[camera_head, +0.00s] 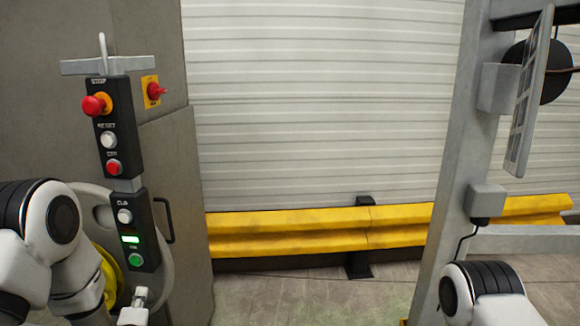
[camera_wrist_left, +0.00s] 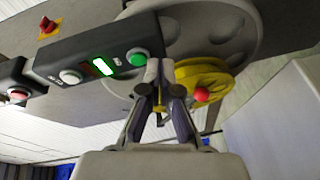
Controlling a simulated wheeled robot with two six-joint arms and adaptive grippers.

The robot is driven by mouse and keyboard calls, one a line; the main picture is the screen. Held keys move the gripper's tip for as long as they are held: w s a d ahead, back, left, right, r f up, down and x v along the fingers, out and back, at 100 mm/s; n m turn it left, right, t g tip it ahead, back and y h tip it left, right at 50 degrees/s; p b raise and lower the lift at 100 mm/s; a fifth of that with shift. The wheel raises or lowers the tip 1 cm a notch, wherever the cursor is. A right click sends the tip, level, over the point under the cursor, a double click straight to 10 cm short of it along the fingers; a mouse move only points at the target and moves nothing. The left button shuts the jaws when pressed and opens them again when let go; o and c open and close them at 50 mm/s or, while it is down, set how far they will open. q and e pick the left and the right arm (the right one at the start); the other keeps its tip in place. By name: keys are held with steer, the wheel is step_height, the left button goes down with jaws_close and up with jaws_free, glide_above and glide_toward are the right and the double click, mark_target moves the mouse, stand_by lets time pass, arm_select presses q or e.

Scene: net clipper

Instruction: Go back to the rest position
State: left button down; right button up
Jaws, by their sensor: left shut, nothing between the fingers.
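My left gripper (camera_head: 138,300) is at the lower left of the head view, just below the lower button box (camera_head: 136,220). In the left wrist view the left gripper (camera_wrist_left: 160,68) is shut and empty, its tips close to the green button (camera_wrist_left: 137,57) on that box. I cannot tell whether they touch it. The green button also shows in the head view (camera_head: 136,260), under a lit green display (camera_head: 130,239). My right arm shows at the lower right of the head view, but its gripper is out of view.
An upper button box (camera_head: 115,125) has a red stop knob (camera_head: 94,105). A yellow reel (camera_wrist_left: 215,76) with a red ball lies beside the left gripper. A grey post (camera_head: 458,170) stands right of centre. A yellow guard rail (camera_head: 310,230) runs along the shutter. The middle floor is clear.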

arm_select(q)
steer(key=s+d+f+m+g+h, duration=0.2)
steer(key=s+f+m+g, duration=0.15)
steer(key=s+f, duration=0.5)
steer(key=s+d+f+m+g+h, duration=0.1)
steer(key=s+d+f+m+g, duration=0.4)
steer(key=f, duration=0.6)
steer(key=s+d+f+m+g+h, duration=0.1)
steer(key=s+f+m+g, duration=0.2)
steer(key=s, duration=0.8)
steer(key=s+f+m+g+h+p, duration=0.1)
steer(key=s+f+m+g, duration=0.2)
steer(key=s+m, duration=0.3)
steer(key=s+g, duration=0.1)
steer(key=s, duration=0.4)
steer(key=shift+s+d+f+g, duration=0.25)
steer(key=shift+d+f+g, duration=0.05)
steer(key=shift+d+g, duration=0.05)
